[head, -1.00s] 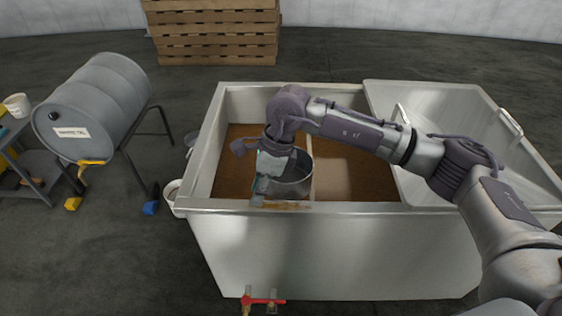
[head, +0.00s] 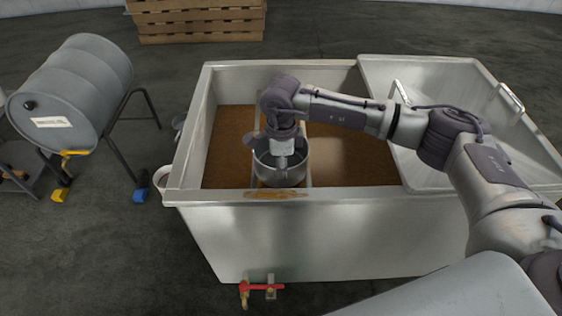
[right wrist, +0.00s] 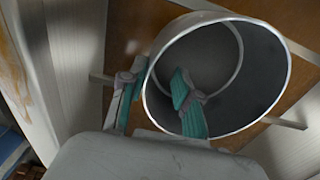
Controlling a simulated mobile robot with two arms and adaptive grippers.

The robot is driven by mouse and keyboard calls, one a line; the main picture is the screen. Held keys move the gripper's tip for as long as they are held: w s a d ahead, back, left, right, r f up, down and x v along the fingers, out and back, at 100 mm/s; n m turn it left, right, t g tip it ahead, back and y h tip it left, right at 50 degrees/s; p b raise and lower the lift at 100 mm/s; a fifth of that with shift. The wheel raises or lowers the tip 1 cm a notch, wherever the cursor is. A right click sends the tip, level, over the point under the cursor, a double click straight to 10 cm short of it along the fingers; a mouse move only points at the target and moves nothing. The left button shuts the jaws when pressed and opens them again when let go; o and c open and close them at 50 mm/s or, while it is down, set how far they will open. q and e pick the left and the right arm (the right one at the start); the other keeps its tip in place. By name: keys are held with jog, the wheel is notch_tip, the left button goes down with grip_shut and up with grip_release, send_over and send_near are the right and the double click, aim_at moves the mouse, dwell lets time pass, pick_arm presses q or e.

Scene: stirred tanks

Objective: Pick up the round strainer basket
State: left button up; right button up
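The round strainer basket (head: 267,174) is a grey metal pot-like cylinder, standing upright inside the tank near its front wall. It also shows in the right wrist view (right wrist: 262,72), with its open mouth towards the camera. My right gripper (head: 281,160) points down over the basket's rim. In the right wrist view my right gripper (right wrist: 158,78) has its teal-padded fingers apart, one outside the basket wall and one inside its mouth. A gap shows between fingers and wall. My left gripper is not in view.
The basket sits in a steel tank (head: 330,220) of brown contents, with thin rails beside the basket. A lid (head: 440,130) covers the tank's right part. A red-handled valve (head: 262,287) is on the front. A grey drum (head: 75,85) lies on a stand at left.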

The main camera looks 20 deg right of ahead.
aim_at(281, 185)
jog(key=f, duration=0.4)
jog(key=shift+s, duration=0.2)
jog(key=shift+a+f, duration=0.1)
jog(key=shift+f, duration=0.2)
grip_shut()
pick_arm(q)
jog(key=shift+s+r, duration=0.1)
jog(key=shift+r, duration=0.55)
